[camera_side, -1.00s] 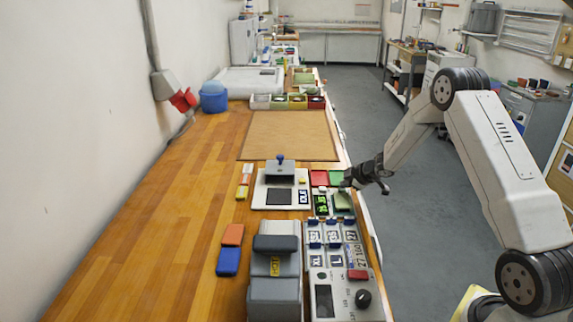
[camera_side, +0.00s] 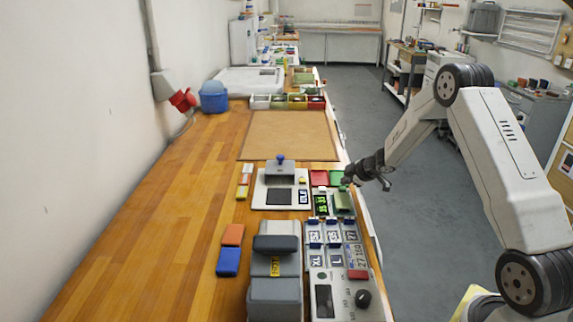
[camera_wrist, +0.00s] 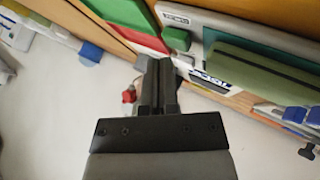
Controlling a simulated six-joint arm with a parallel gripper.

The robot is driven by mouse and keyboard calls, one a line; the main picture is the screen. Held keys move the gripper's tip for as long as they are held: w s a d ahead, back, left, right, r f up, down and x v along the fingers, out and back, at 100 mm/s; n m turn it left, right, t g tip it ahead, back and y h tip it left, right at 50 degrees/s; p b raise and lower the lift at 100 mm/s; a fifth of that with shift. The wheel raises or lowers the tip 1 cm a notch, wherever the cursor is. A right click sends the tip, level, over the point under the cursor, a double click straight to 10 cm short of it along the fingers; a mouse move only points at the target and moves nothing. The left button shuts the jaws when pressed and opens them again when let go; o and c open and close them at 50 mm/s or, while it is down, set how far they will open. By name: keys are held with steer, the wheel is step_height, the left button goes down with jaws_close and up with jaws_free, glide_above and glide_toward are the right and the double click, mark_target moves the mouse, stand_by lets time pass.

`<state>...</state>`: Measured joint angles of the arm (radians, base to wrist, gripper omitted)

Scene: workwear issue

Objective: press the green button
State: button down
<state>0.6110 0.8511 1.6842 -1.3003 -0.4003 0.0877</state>
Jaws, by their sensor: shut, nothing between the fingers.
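A small green button-like block (camera_wrist: 176,40) sits at the corner of a grey device in the wrist view, just beyond my fingertips. In the side view a small green spot (camera_side: 346,181) shows beside the gripper tip, partly hidden by it. My gripper (camera_wrist: 155,66) is shut and empty, a little short of the green block in the wrist picture. In the side view my gripper (camera_side: 350,179) is over the right edge of the bench. I cannot tell whether it touches the block. The device also carries a wide olive-green pad (camera_wrist: 265,68).
A red pad (camera_side: 318,178) and a green pad (camera_side: 336,176) lie just beyond the device. A grey panel with a black knob (camera_side: 363,298) is nearer the camera. The wooden bench (camera_side: 150,240) is clear at left.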

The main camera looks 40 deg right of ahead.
mark_target(345, 189)
steer(key=shift+r, duration=0.25)
steer(key=shift+r, duration=2.4)
steer(key=shift+a, duration=0.1)
steer(key=s+a+r+m+g+h, duration=0.1)
steer(key=s+a+r+m, duration=0.15)
steer(key=a, duration=0.35)
steer(key=s+a+r+m+g+h, duration=0.1)
steer(key=s+a+m, duration=0.15)
steer(key=a, duration=0.45)
steer(key=s+a+m+g, duration=0.1)
steer(key=s+a, duration=0.4)
steer(key=s, duration=0.1)
steer(key=s+a+f+m+g+y, duration=0.1)
steer(key=s+a+g, duration=0.1)
steer(key=s+a, duration=0.3)
steer(key=s+a+m+g+y, duration=0.1)
steer(key=s+a, duration=0.4)
steer(key=s, duration=0.2)
steer(key=shift+s+f+g, duration=0.15)
steer(key=shift+s+g, duration=0.15)
